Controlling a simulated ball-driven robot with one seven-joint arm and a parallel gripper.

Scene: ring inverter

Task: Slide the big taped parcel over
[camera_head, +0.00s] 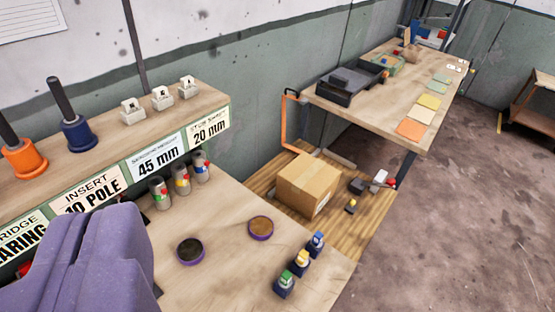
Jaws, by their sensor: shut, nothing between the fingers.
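The big parcel is a brown cardboard box (308,184) with a strip of tape along its top. It sits upright and closed on the wooden slatted floor platform, in the gap between the near bench and the far table. A white label shows on its right side. My gripper (105,225) is the purple shape at the lower left, over the near bench. It is shut and empty, well apart from the parcel. It hides part of the bench and shelf.
The near bench (225,215) holds small bottles, two round dishes and several small blue-based blocks. An orange bar (284,120) stands behind the parcel. Dark small items (357,186) lie right of it. The far table (385,115) is beyond. Concrete floor (440,230) at right is open.

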